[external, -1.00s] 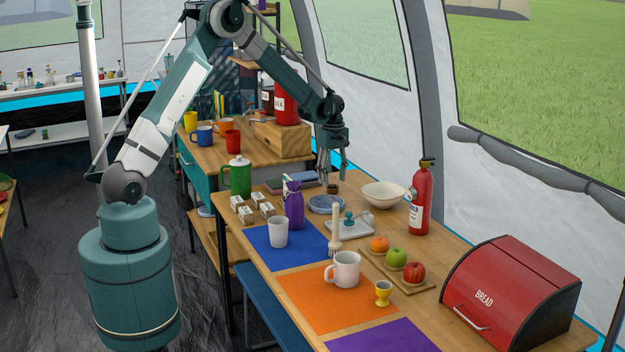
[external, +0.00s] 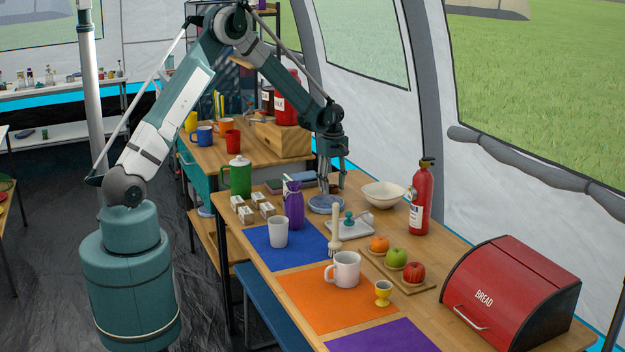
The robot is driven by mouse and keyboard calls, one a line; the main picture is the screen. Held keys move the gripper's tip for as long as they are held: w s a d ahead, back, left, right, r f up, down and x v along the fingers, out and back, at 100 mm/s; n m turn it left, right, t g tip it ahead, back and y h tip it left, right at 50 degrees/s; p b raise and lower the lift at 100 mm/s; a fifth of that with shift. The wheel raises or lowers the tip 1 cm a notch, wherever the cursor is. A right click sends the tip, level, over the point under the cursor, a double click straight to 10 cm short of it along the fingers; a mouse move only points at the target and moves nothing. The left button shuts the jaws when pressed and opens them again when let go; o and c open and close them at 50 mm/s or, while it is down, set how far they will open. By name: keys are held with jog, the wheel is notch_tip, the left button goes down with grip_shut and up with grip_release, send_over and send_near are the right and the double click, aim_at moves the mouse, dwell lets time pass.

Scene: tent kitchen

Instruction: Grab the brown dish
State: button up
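The fingers hide part of the dish. I cannot tell whether they are closed on it or only around it, nor whether the dish still rests on the table.
A white bowl (external: 383,194) stands close on the right. A purple bottle (external: 294,206) is to the left. A red fire extinguisher (external: 421,198) stands farther right. A butter dish tray (external: 350,228), cups and fruit occupy the nearer table.

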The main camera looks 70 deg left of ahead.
jog(key=c, duration=0.7)
jog(key=shift+o, duration=0.2)
notch_tip(320, 180, up, 10)
jog(key=p, duration=0.2)
dwell(0.5)
